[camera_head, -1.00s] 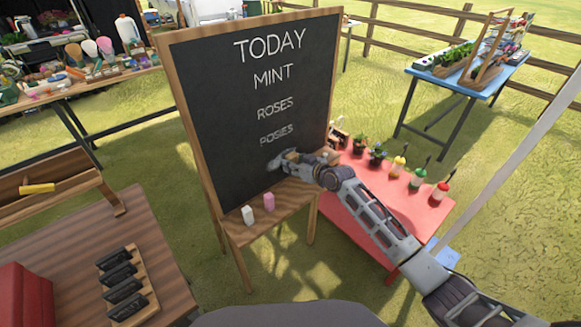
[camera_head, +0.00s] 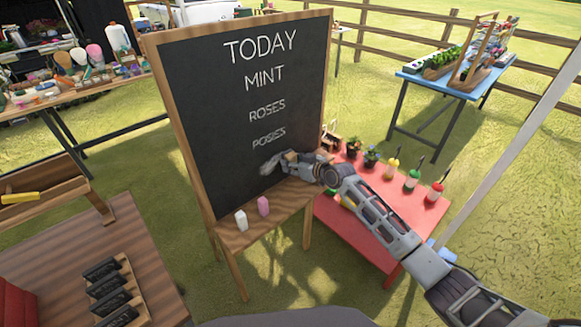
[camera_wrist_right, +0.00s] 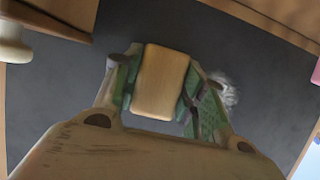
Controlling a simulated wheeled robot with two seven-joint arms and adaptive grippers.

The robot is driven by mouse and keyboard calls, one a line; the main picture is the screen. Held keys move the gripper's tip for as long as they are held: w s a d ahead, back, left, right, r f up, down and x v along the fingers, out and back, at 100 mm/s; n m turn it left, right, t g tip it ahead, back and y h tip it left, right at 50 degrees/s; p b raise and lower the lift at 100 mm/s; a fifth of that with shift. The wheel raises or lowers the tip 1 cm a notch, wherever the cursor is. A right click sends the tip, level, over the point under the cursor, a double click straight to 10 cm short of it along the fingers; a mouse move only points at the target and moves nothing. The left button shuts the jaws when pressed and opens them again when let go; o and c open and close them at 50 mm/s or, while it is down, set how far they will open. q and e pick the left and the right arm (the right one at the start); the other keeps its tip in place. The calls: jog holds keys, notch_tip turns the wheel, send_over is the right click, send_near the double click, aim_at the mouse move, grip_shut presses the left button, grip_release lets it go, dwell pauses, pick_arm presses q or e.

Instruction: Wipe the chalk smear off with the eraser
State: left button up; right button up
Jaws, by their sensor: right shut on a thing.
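The chalkboard (camera_head: 222,178) stands upright in a wooden frame, with TODAY, MINT, ROSES and POSIES written on it. My right gripper (camera_head: 270,164) is at the board's lower right, just below POSIES. In the right wrist view it is shut on the eraser (camera_wrist_right: 162,82), a pale wooden block between green finger pads. A whitish chalk smear (camera_wrist_right: 228,92) shows on the dark board beside one finger, partly hidden by it. In the head view I cannot make the smear out clearly. Whether the eraser touches the board is hidden. My left gripper is out of view.
A white piece (camera_head: 241,220) and a pink piece (camera_head: 263,206) stand on the board's wooden ledge (camera_head: 270,225), below my gripper. A red table (camera_head: 390,215) with bottles and pots is at the right. A wooden table (camera_head: 150,265) with dark-handled items is at the left.

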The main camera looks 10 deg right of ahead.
jog(key=shift+w+d+b, duration=0.7)
jog(key=shift+d+b, duration=0.1)
jog(key=shift+d, duration=0.1)
jog(key=shift+r, duration=0.1)
jog(key=shift+s+a+p, duration=0.1)
jog(key=shift+a+p, duration=0.05)
jog(key=shift+p, duration=0.15)
jog(key=shift+s+a+p, duration=0.4)
jog(key=shift+a+p, duration=0.15)
jog(key=shift+s+a+p, duration=0.6)
jog(key=shift+a+p, duration=0.15)
jog(key=shift+a, duration=0.05)
jog(key=shift+s+a, duration=0.1)
jog(key=shift+a, duration=0.05)
